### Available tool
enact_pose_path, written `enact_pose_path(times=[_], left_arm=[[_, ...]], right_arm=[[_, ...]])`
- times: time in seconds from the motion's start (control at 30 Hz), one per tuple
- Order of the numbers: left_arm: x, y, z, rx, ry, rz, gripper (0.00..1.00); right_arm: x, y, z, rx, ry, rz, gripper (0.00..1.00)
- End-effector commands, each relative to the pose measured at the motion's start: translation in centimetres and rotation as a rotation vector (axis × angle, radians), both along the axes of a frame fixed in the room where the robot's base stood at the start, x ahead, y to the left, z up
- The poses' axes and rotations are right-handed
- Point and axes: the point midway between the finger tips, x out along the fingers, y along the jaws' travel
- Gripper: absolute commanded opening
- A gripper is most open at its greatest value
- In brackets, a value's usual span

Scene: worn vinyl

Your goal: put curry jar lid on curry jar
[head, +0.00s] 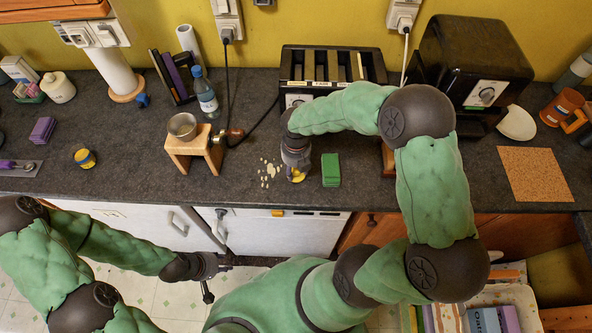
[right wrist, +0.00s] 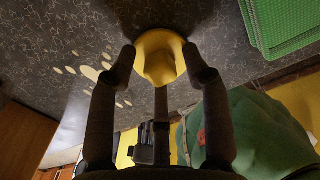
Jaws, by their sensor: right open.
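A small yellow piece (head: 297,177), which looks like the curry jar lid, lies on the dark counter. It also shows in the right wrist view (right wrist: 160,58). My right gripper (head: 296,168) points down over it, open, with one finger on each side; I cannot tell whether they touch it. A small yellow jar with a blue band (head: 85,159), likely the curry jar, stands well to the left on the counter. My left gripper (head: 216,277) hangs in front of the counter, empty, its fingers spread apart.
A wooden stand (head: 194,148) with a metal bowl (head: 183,127) stands between the jar and the lid. A toaster (head: 330,66) stands behind.

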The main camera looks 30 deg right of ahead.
Motion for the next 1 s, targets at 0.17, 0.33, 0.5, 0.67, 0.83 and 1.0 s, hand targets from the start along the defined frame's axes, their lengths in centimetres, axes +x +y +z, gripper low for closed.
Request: enact_pose_path(times=[0.17, 0.33, 0.5, 0.67, 0.83, 1.0], left_arm=[[0.01, 0.01, 0.04, 0.000, 0.000, 0.000, 0.40], [0.01, 0.01, 0.04, 0.000, 0.000, 0.000, 0.40], [0.00, 0.01, 0.28, 0.000, 0.000, 0.000, 0.40], [0.00, 0.00, 0.42, 0.000, 0.000, 0.000, 0.40], [-0.01, 0.00, 0.39, 0.000, 0.000, 0.000, 0.40], [-0.01, 0.00, 0.67, 0.000, 0.000, 0.000, 0.40]], right_arm=[[-0.01, 0.01, 0.03, 0.000, 0.000, 0.000, 0.49], [-0.02, 0.01, 0.03, 0.000, 0.000, 0.000, 0.49], [-0.05, -0.02, 0.08, 0.000, 0.001, 0.001, 0.49], [-0.07, -0.03, 0.02, 0.001, 0.001, 0.001, 0.49], [-0.06, -0.03, 0.00, 0.001, 0.001, 0.001, 0.49], [-0.04, -0.03, 0.08, 0.000, 0.000, 0.000, 0.49]])
